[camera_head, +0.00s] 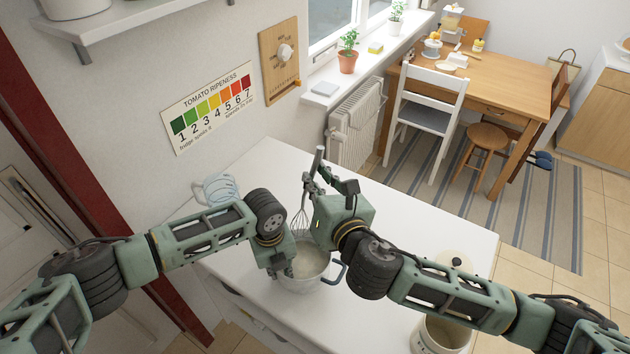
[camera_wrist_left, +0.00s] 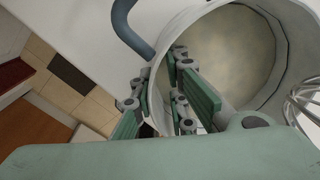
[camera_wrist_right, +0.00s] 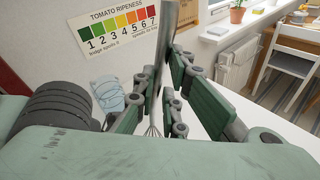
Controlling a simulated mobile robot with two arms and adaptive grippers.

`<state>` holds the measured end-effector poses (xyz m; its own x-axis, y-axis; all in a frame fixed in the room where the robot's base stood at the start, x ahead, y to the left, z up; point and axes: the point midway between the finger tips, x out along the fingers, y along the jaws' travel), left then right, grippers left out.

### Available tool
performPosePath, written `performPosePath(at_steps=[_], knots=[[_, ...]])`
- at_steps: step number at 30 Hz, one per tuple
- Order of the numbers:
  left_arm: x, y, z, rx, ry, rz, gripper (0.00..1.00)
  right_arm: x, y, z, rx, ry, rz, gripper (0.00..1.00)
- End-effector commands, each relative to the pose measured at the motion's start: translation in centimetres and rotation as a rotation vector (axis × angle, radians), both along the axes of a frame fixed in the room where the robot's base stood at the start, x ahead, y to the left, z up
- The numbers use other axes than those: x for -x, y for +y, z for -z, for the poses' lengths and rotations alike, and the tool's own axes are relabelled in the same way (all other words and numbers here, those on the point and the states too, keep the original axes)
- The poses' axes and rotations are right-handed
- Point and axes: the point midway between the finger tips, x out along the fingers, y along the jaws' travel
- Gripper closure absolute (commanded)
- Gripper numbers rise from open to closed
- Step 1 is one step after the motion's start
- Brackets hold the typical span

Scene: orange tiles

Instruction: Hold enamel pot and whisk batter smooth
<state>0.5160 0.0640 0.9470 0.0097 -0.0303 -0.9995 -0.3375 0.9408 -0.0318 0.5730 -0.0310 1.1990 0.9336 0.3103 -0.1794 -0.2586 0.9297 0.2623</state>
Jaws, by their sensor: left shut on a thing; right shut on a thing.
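The enamel pot (camera_head: 303,286) is pale with blue-grey handles and stands on the white counter. Pale, smooth-looking batter (camera_wrist_left: 225,55) fills its bottom. My left gripper (camera_head: 279,268) is shut on the pot's wall at the left rim, with one finger inside and one outside (camera_wrist_left: 160,98). My right gripper (camera_head: 316,186) is shut on the upright metal handle of the whisk (camera_head: 319,158). The handle runs between the fingers in the right wrist view (camera_wrist_right: 169,50). The whisk's wires point down at the pot's far rim; I cannot tell whether they touch the batter.
A cream canister (camera_head: 440,335) with a dark-knobbed lid (camera_head: 455,266) nearby is at the right, partly behind my right arm. The counter (camera_head: 400,210) is clear toward the radiator.

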Motion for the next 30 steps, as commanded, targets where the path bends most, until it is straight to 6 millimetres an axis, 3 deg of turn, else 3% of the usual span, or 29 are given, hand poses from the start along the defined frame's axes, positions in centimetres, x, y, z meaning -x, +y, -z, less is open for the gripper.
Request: performPosePath(at_steps=[16, 30], knots=[[-0.1, 0.0, -0.1, -0.001, -0.002, -0.001, 1.00, -0.1, 0.0, -4.5, -0.002, -0.004, 0.000, 1.00], [-0.1, 0.0, -0.1, -0.001, -0.002, -0.001, 1.00, 0.0, 0.0, -5.1, 0.000, 0.000, 0.000, 1.00]])
